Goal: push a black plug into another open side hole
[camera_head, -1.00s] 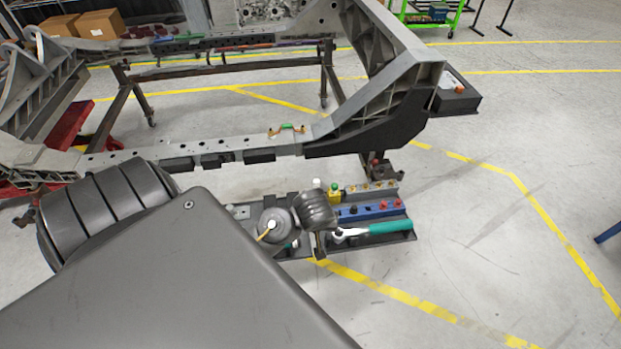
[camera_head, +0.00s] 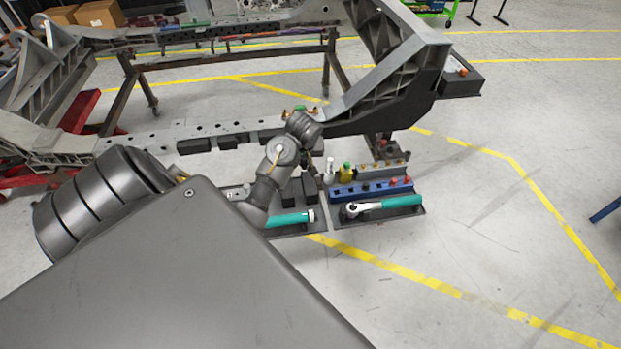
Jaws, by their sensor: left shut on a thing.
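The grey chassis rail (camera_head: 165,137) runs across the middle of the view, with small holes along it and dark blocks (camera_head: 235,141) along its near side. My left gripper (camera_head: 309,163) points down just in front of the rail, near the dark corner piece at its right end. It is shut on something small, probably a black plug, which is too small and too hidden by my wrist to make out. The side holes close to the gripper are hidden as well. My right gripper is not in view.
Below the rail are dark tool trays with a blue socket rack (camera_head: 372,190), a teal-handled ratchet (camera_head: 385,206), another teal-handled tool (camera_head: 290,219), and white and yellow bottles (camera_head: 346,172).

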